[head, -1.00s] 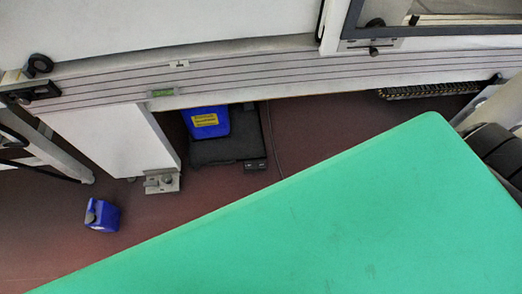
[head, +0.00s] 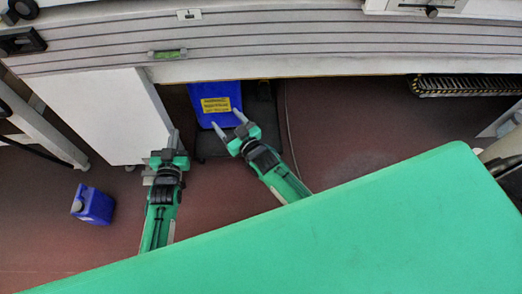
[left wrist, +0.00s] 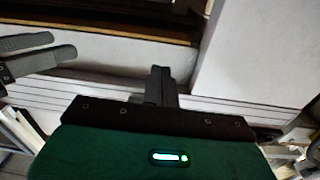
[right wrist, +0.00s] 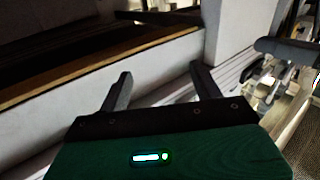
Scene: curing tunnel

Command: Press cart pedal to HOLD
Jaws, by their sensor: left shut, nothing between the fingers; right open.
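In the head view a blue container (head: 208,97) with a yellow label stands on a low black platform (head: 262,125) under the machine. I cannot make out a pedal or a HOLD mark; my right gripper covers part of the platform's front. My left gripper (head: 173,138) is shut and empty, in front of the white panel's lower right edge; its closed fingers show in the left wrist view (left wrist: 160,85). My right gripper (head: 228,124) is open and empty, its fingertips over the container's lower edge in the picture; its spread fingers show in the right wrist view (right wrist: 160,88).
A striped rail (head: 300,42) with a green level crosses above. A white panel (head: 100,112) stands left of the platform. A blue jug (head: 93,204) is on the red-brown floor (head: 350,130). A green surface (head: 330,235) fills the lower right. The grippers are close together.

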